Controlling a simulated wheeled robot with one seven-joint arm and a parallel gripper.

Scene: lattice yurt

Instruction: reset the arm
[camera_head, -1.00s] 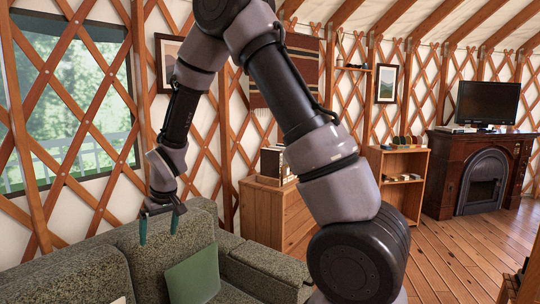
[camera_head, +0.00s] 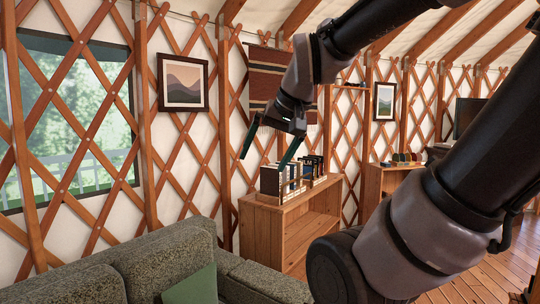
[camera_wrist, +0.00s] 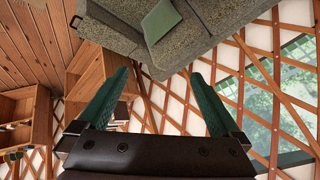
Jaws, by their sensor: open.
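My gripper (camera_head: 270,148) is open, with its two teal fingers spread apart and nothing between them. In the head view it hangs in the air, in front of the lattice wall and the striped hanging, just above and left of the books as seen in the picture. The wrist view shows the open fingers (camera_wrist: 160,105) with a clear gap. My arm arches across the right side of the head view and hides part of the room there.
A wooden cabinet (camera_head: 290,230) bears a row of books (camera_head: 283,180). A grey sofa (camera_head: 150,270) with a green cushion (camera_head: 190,287) stands at lower left. A low shelf (camera_head: 378,183) stands farther back. A framed picture (camera_head: 183,82) hangs on the lattice wall.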

